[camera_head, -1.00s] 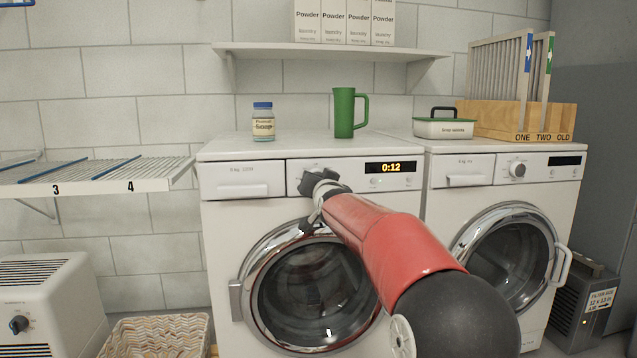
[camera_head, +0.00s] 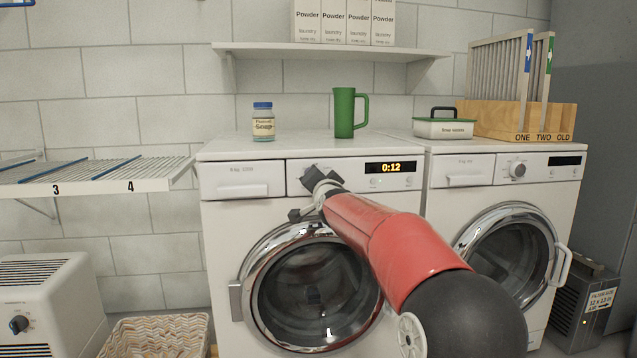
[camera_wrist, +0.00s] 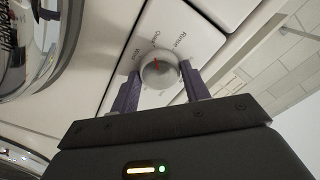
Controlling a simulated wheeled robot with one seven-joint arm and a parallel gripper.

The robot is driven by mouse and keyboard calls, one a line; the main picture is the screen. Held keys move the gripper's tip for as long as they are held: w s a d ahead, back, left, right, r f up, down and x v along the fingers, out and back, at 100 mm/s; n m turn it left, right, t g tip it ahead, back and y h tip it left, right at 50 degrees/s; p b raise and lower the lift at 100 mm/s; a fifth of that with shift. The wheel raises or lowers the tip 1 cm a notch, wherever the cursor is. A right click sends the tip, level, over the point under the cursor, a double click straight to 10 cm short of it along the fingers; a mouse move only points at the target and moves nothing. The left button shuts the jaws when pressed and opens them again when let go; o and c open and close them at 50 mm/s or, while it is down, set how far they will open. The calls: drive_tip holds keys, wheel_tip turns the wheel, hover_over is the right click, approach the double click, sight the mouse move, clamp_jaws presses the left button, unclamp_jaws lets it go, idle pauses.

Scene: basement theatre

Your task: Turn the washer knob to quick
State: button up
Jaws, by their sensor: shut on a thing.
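The left washer (camera_head: 237,262) is white, with a round glass door and a lit display (camera_head: 390,168) that reads 0:12. In the head view my gripper (camera_head: 314,180) is at the washer's control panel and hides the knob.
A second washer (camera_head: 478,205) stands at the right. On top are a jar (camera_head: 263,123), a green pitcher (camera_head: 345,112), a lidded box (camera_head: 443,127) and a wooden rack (camera_head: 490,119). A wire shelf (camera_head: 95,180) is at left, above a woven basket (camera_head: 158,336).

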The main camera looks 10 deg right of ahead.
drive_tip(key=o, duration=1)
drive_tip(key=shift+s, duration=0.1)
drive_tip(key=s, duration=0.7)
drive_tip(key=shift+s, duration=0.3)
